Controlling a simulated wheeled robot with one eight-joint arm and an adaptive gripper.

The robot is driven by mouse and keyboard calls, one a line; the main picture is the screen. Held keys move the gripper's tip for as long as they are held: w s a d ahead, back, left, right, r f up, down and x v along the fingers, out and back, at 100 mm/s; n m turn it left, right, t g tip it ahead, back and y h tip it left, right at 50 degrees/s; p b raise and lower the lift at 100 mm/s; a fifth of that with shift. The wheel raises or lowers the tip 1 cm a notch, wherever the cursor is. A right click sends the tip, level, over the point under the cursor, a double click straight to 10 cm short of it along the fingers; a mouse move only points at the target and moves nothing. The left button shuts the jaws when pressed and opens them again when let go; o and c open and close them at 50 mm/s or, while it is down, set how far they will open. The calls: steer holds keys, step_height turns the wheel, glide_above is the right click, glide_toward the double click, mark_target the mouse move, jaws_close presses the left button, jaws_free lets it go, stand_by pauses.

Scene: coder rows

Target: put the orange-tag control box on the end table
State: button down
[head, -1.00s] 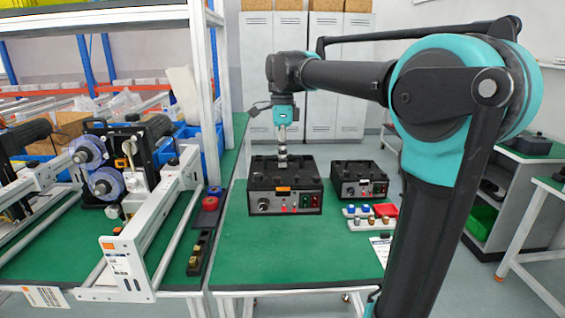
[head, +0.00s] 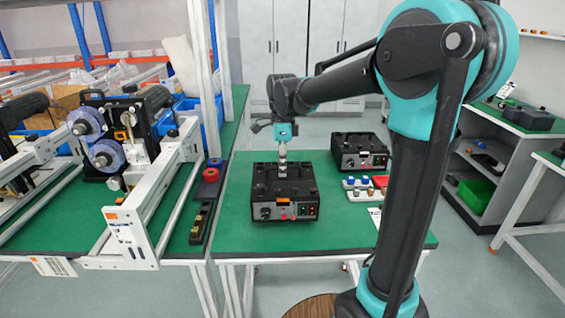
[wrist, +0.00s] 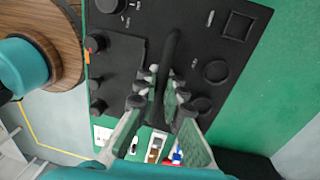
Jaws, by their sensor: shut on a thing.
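The orange-tag control box (head: 285,194) is a black box with a knob, red and green switches and an orange tag on its front. It is upright over the green table (head: 235,235), near its front. I cannot tell whether its underside touches the table. My gripper (head: 282,160) comes down from above and is shut on the box's top handle. In the wrist view, the gripper (wrist: 163,95) has its fingers around the dark handle (wrist: 170,50). Other green-topped tables stand at right, one near the right edge (head: 553,160); I cannot tell which is the end table.
A second black control box (head: 359,150) stands close behind and right. Small coloured parts (head: 362,187) lie beside it. A dark rack (head: 203,222) and white-framed machine (head: 125,225) are at left. Shelving (head: 505,165) is at right; floor is open between.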

steer(key=shift+f, duration=1.1)
steer(key=c, duration=1.6)
jaws_free()
steer(key=shift+c, duration=0.2)
steer(key=shift+r, duration=0.1)
step_height(320, 180, up, 12)
steer(key=w, duration=0.1)
steer(key=shift+w, duration=0.25)
